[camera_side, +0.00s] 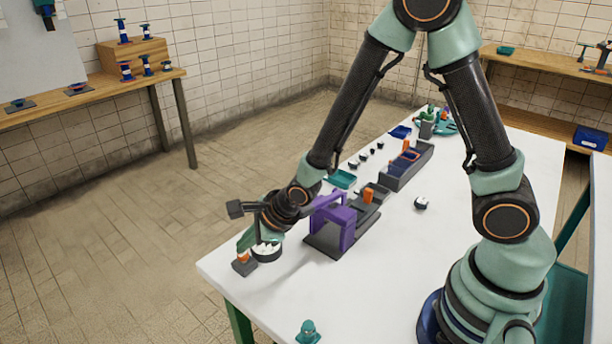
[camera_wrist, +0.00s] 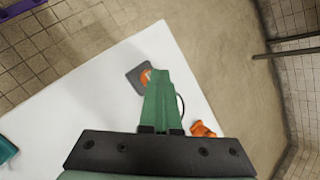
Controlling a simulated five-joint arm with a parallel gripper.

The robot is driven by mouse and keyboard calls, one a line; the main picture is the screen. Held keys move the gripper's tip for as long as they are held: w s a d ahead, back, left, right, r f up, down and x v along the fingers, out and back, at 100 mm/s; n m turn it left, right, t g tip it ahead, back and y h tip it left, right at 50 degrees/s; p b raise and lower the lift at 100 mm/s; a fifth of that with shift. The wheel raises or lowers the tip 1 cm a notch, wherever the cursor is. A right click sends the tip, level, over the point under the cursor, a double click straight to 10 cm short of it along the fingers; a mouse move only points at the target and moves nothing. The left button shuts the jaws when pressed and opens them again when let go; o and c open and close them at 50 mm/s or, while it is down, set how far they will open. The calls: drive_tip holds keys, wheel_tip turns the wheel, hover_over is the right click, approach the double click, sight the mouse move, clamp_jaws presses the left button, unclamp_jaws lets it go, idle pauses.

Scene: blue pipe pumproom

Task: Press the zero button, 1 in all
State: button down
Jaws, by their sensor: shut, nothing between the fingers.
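The button is an orange cap (camera_wrist: 146,77) on a small dark grey base near the table's edge; in the side view it shows as an orange spot (camera_side: 243,257) on its base (camera_side: 243,267). My gripper (camera_side: 246,240) is shut and empty, its green fingers pointing down at the button. In the wrist view the fingertips (camera_wrist: 159,72) overlap the right part of the button and hide some of it. I cannot tell whether they touch the cap. No marking on the button is readable.
A round black-rimmed dish (camera_side: 266,253) with white contents is close beside my fingers. A purple frame (camera_side: 342,226) stands behind it. An orange object (camera_wrist: 203,130) lies right of the fingers in the wrist view. A teal figure (camera_side: 308,332) stands at the table's front edge.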

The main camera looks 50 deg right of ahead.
sight(247, 254)
drive_tip(key=shift+r, duration=0.85)
drive_tip(key=shift+r, duration=2.55)
drive_tip(key=s+d+r+n+h, duration=0.1)
drive_tip(key=s+d+r+n, duration=0.5)
drive_tip(key=n, duration=0.6)
drive_tip(key=s+d+r+n+g+h, duration=0.1)
drive_tip(key=s+d+r+n, duration=0.6)
drive_tip(key=n, duration=0.5)
drive_tip(key=shift+s+r+n, duration=0.2)
drive_tip(key=shift+r+n, duration=0.1)
drive_tip(key=shift+r, duration=0.1)
